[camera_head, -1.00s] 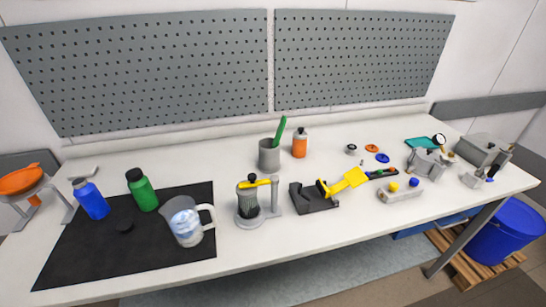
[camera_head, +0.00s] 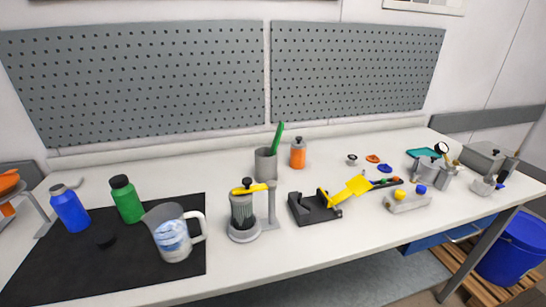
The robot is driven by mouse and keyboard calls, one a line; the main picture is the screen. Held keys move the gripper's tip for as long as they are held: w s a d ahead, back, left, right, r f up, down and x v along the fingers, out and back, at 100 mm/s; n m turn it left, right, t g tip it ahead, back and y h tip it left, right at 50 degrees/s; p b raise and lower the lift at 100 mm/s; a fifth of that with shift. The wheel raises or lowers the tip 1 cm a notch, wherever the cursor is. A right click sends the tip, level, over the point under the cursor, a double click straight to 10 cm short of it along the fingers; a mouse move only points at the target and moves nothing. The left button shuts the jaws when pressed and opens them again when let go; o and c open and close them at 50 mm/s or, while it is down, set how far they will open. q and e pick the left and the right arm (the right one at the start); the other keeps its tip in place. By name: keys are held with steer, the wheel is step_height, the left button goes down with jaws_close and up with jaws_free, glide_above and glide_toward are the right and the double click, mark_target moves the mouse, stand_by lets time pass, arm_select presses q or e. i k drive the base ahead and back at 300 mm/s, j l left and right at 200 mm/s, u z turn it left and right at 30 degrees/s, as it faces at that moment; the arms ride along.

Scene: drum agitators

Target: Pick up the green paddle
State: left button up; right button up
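The green paddle (camera_head: 278,137) stands upright, leaning a little to the right, in a grey cylindrical cup (camera_head: 265,166) near the back middle of the table. Only its upper part shows above the rim; its lower end is hidden inside the cup. Neither of my grippers shows in the head view.
An orange bottle (camera_head: 298,153) stands just right of the cup. In front are a grey press with a yellow handle (camera_head: 243,215) and a black stand with a yellow tool (camera_head: 315,206). A pitcher (camera_head: 172,235) and a green bottle (camera_head: 126,199) are on the left on a black mat (camera_head: 60,265).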

mark_target(281, 127)
steer(key=i, duration=0.5)
steer(key=u, duration=1.25)
steer(key=z, duration=0.55)
